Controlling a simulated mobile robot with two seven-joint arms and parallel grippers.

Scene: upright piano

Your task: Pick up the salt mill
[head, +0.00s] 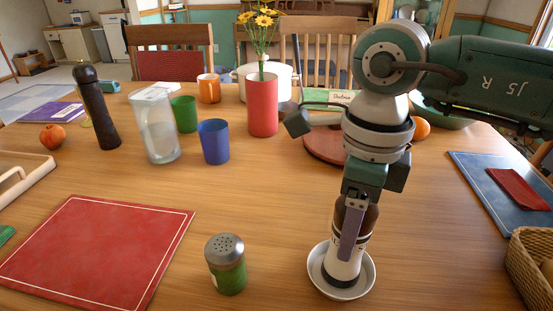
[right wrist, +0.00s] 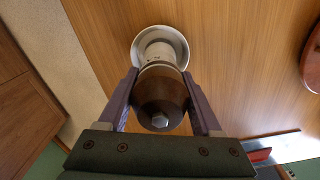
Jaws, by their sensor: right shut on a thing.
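The salt mill (head: 343,262) has a brown top and a white body with a dark band and dark lettering. It is upright, with its foot over the small white dish (head: 316,270); I cannot tell whether it touches the dish. My right gripper (head: 352,232) comes from above and is shut on the mill, hiding part of it. In the right wrist view the fingers (right wrist: 159,82) lie on both sides of the brown top (right wrist: 160,92), which has a metal nut. The white dish (right wrist: 137,47) shows beyond it. My left gripper is not in view.
A green shaker (head: 226,265) stands left of the dish. A tall dark mill (head: 95,108), a glass jug (head: 160,130), several cups and a red flower vase (head: 262,105) stand farther back. A wicker basket (head: 530,265) is at the right edge. A red placemat (head: 95,250) lies front left.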

